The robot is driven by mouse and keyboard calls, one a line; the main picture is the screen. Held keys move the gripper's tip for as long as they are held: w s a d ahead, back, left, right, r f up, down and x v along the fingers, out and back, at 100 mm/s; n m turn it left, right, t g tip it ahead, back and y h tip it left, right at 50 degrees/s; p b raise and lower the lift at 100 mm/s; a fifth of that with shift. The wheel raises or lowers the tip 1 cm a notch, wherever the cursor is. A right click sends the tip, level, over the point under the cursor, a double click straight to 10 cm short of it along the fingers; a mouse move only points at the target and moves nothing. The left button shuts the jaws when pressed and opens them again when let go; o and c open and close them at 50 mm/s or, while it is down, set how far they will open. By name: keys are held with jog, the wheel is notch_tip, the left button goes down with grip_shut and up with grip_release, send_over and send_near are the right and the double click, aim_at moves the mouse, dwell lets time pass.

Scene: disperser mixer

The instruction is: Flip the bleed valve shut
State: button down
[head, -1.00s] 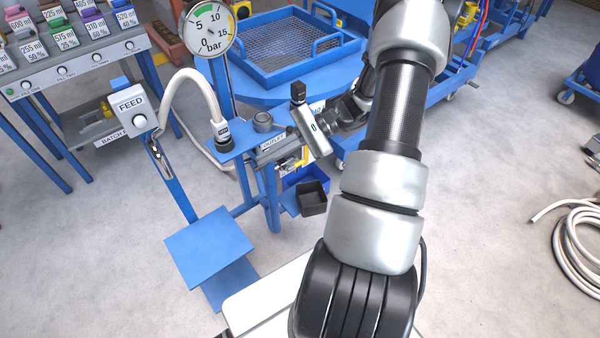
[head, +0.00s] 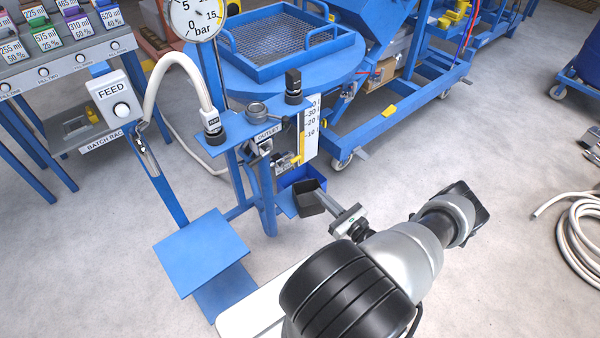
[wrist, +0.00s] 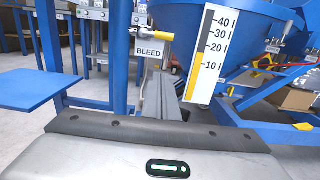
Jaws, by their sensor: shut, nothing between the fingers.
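The bleed valve shows in the wrist view as a small silver body (wrist: 150,36) with yellow ends, just above a white BLEED label (wrist: 149,48). In the head view the valve (head: 287,159) is small, low on the blue stand under the OUTLET label; its exact lever angle is hard to tell. My gripper (wrist: 167,80) is shut and empty, pointing forward below the BLEED label and apart from the valve. In the head view my gripper (head: 323,192) reaches in from the lower right, its tips at or in front of a black cup, which I cannot separate.
The black cup (head: 309,203) stands beside a blue bin (head: 297,176) below the valve. A white level scale (wrist: 212,55) is right of the valve. A blue plate (head: 202,252) stands front left. Hose coils (head: 583,225) lie at right. Open floor lies right of the stand.

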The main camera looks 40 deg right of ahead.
aim_at(292, 161)
jog(key=shift+f, duration=0.1)
jog(key=w+r, duration=0.4)
jog(key=w, duration=0.6)
jog(key=shift+w+a+r, duration=0.25)
jog(key=shift+w+a, duration=0.1)
jog(key=shift+a, duration=0.05)
jog(key=shift+d+b, duration=0.15)
jog(key=shift+b, duration=0.25)
jog(key=shift+r, duration=0.1)
